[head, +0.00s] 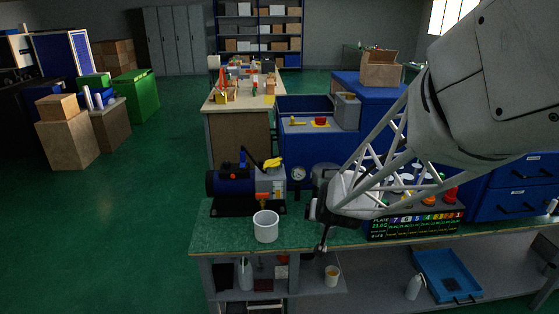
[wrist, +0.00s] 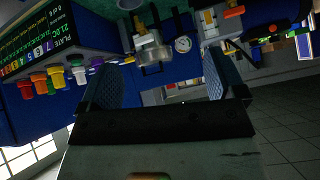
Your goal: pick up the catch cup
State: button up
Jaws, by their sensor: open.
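A white, open-topped cup (head: 265,228), which I take for the catch cup, stands upright near the front edge of the green bench top (head: 225,238). My gripper (head: 320,235) is to the right of the cup, apart from it, near the bench's front edge. In the wrist view my gripper (wrist: 158,80) shows its two fingers spread wide, with nothing held between them. I cannot make out the white cup in the wrist view.
A dark blue machine (head: 228,182) with a yellow-topped part stands behind the cup. A display panel (head: 415,226) with coloured knobs above it is to the right. A small white container (head: 332,270) and a blue tray (head: 447,275) sit below the bench top.

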jog(key=w+d+f+m+t+h, duration=0.1)
jog(key=w+d+f+t+h, duration=0.1)
jog(key=w+f, duration=0.4)
jog(key=w+d+f+m+t+h, duration=0.1)
jog(key=w+d+f+h, duration=0.2)
jog(key=f, duration=0.9)
jog(key=w, duration=0.3)
jog(key=shift+w+m+t, duration=0.2)
jog(key=shift+m+t, duration=0.1)
jog(key=shift+t, duration=0.1)
jog(key=shift+f, duration=0.1)
jog(key=shift+x, duration=1.3)
jog(key=shift+x, duration=2.6)
jog(key=c, duration=1.1)
